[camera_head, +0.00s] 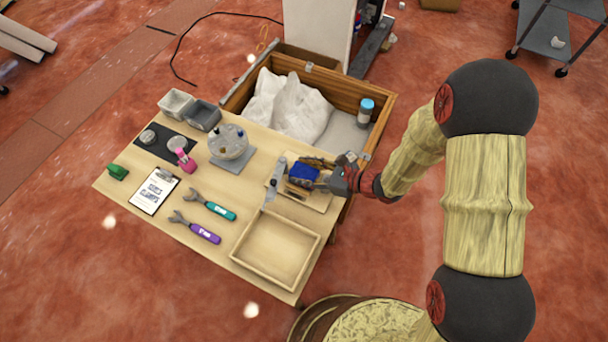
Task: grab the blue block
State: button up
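The blue block (303,173) sits at the right side of the wooden table, over a small light wooden board (319,203). My gripper (312,174) reaches in from the right, low over the board. Its fingers lie on the far and near sides of the block. I cannot tell whether they touch it or whether the block is raised off the board. Part of the block is hidden by the gripper.
A grey upright bracket (275,181) stands just left of the block. An empty wooden tray (281,281) lies in front. Teal-handled (220,211) and purple-handled (204,233) wrenches, a clipboard (153,191) and a round grey-white device (229,143) lie left. A wooden crate (378,112) stands behind.

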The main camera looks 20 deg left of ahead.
jog(key=c, duration=1)
grip_shut()
jog(key=shift+r, duration=0.2)
